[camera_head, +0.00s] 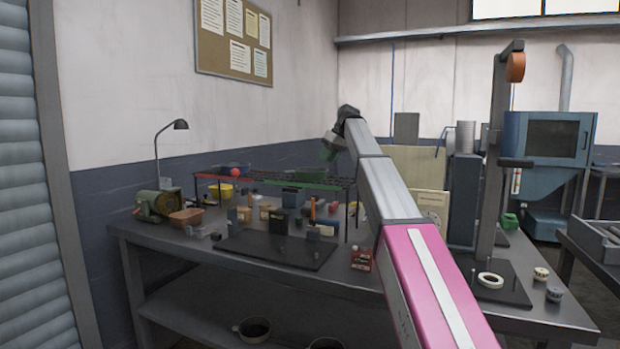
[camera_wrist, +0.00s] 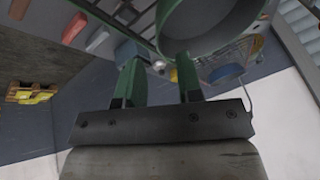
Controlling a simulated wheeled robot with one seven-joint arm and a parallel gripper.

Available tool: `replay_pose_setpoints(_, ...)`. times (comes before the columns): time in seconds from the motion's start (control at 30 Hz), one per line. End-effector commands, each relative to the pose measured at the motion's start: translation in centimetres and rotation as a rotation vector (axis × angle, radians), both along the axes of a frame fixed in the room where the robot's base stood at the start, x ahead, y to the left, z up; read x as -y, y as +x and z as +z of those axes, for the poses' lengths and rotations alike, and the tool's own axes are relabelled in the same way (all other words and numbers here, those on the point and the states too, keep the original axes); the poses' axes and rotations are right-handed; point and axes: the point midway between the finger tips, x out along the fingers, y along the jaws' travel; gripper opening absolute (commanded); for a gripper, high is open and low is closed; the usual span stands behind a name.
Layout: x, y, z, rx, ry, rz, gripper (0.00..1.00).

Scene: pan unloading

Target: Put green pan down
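The green pan (camera_wrist: 262,22) shows large at the top of the wrist view as a round green rim around a grey face. Part of it is cut off by the frame edge. My gripper (camera_wrist: 158,68) has two green fingers that stand apart, with no pan part clearly between them. The right finger's tip overlaps the pan's edge in the picture; I cannot tell whether they touch. In the head view my gripper (camera_head: 328,154) is small and dark, just above the right end of the raised rack (camera_head: 340,184).
A dark mat (camera_head: 275,250) lies in front.

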Motion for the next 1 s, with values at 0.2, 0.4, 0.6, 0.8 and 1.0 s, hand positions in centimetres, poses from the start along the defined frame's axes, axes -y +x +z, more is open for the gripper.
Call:
replay_pose_setpoints(0.2,-1.4,0.3,-1.9,-0.002,-0.001,0.002,0.33)
replay_pose_setpoints(0.4,-2.5,0.6,-4.1,-0.001,0.0,0.001,0.33)
replay_pose_setpoints(0.6,-2.6,0.7,-4.3,0.0,0.0,0.0,0.33)
replay_pose_setpoints(0.8,-2.6,0.7,-4.2,0.0,0.0,0.0,0.0)
replay_pose_setpoints(1.0,-2.6,0.7,-4.2,0.0,0.0,0.0,0.0)
